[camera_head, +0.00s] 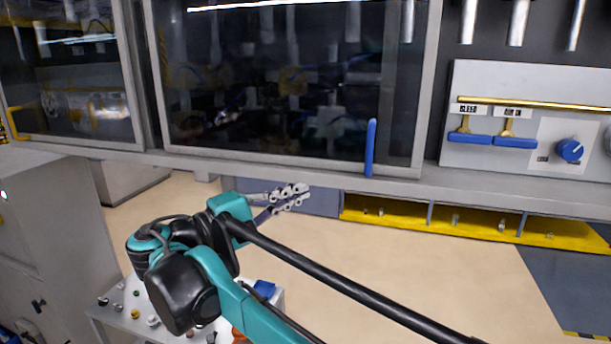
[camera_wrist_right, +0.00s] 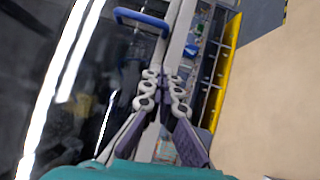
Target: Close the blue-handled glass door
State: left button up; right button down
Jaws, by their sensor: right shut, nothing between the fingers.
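The glass door (camera_head: 280,85) is a dark pane in a grey frame, upright in the upper middle of the head view. Its vertical blue handle (camera_head: 370,147) is at the pane's lower right. The handle also shows in the right wrist view (camera_wrist_right: 141,20), ahead of the fingers and to the left. My right gripper (camera_head: 300,190) is shut and empty, below the door's lower edge and left of the handle in the head view. Its fingertips (camera_wrist_right: 163,75) show no contact with the handle. My left gripper is not in view.
Right of the door is a light panel (camera_head: 560,90) with blue levers, a brass bar and a blue knob (camera_head: 569,151). A yellow tray (camera_head: 480,226) runs under the ledge. Another glass pane (camera_head: 75,85) is at left. A small table (camera_head: 110,320) with loose parts stands below.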

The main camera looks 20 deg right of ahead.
jog(key=p, duration=0.2)
send_near(349, 178)
jog(key=d, duration=0.1)
jog(key=w+d+r, duration=0.1)
jog(key=d, duration=0.1)
jog(key=w+d+r, duration=0.1)
jog(key=shift+d, duration=0.25)
jog(key=s+d, duration=0.1)
jog(key=s+d+p, duration=0.1)
jog(key=d, duration=0.1)
jog(key=shift+s+d+r, duration=0.1)
jog(key=shift+d+r, duration=0.05)
jog(key=shift+r, duration=0.05)
